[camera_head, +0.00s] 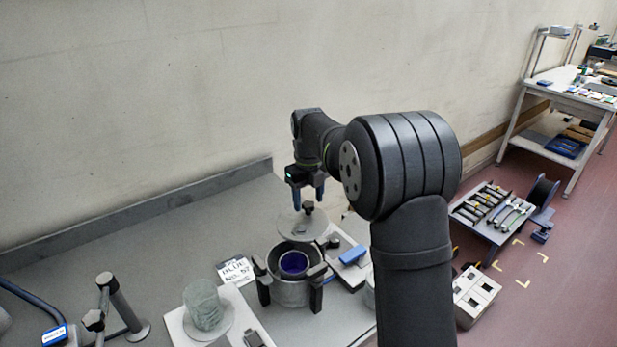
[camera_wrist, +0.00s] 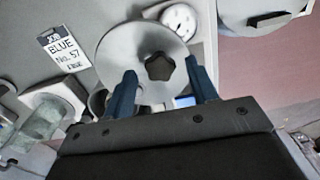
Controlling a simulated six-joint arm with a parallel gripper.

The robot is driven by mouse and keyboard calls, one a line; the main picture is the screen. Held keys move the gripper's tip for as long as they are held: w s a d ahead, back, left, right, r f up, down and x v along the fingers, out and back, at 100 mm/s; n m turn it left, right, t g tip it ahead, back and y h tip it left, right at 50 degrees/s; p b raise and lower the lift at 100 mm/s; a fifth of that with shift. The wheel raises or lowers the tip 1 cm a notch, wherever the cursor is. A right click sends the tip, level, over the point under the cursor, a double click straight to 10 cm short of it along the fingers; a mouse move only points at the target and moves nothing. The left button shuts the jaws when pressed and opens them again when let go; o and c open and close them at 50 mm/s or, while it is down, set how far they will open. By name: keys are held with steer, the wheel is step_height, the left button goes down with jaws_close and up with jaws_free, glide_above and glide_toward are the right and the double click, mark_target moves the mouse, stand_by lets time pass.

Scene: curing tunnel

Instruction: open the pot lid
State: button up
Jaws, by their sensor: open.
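The pot (camera_head: 291,290) is a grey round vessel with dark side handles, standing uncovered on the bench with purple-blue contents (camera_head: 293,263) inside. Its lid (camera_head: 300,231) is a pale round disc with a dark knob (camera_head: 308,209), behind the pot's opening and apart from it. I cannot tell what the lid rests on. My gripper (camera_head: 308,201) is open just above the knob. In the wrist view, the blue fingers of my gripper (camera_wrist: 164,77) point at the lid (camera_wrist: 122,49), and the lobed knob (camera_wrist: 160,66) appears between and beyond them. Contact is not clear.
A glass beaker (camera_head: 204,303) stands on a white plate left of the pot. A label card (camera_head: 236,271) reading "BLUE No. 57" lies behind it. A blue block (camera_head: 353,255) sits right of the pot. A clamp stand (camera_head: 118,302) is at left. The back of the bench is clear.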

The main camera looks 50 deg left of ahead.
step_height(320, 180, up, 17)
stand_by(0.4)
steer(key=shift+f, duration=0.1)
stand_by(0.4)
step_height(320, 180, down, 18)
steer(key=shift+r, duration=0.25)
stand_by(0.5)
steer(key=shift+f, duration=0.15)
steer(key=shift+s+a+r+n, duration=0.15)
steer(key=shift+s+r+n, duration=0.05)
steer(key=shift+s+n, duration=0.4)
stand_by(1.7)
steer(key=shift+w, duration=0.1)
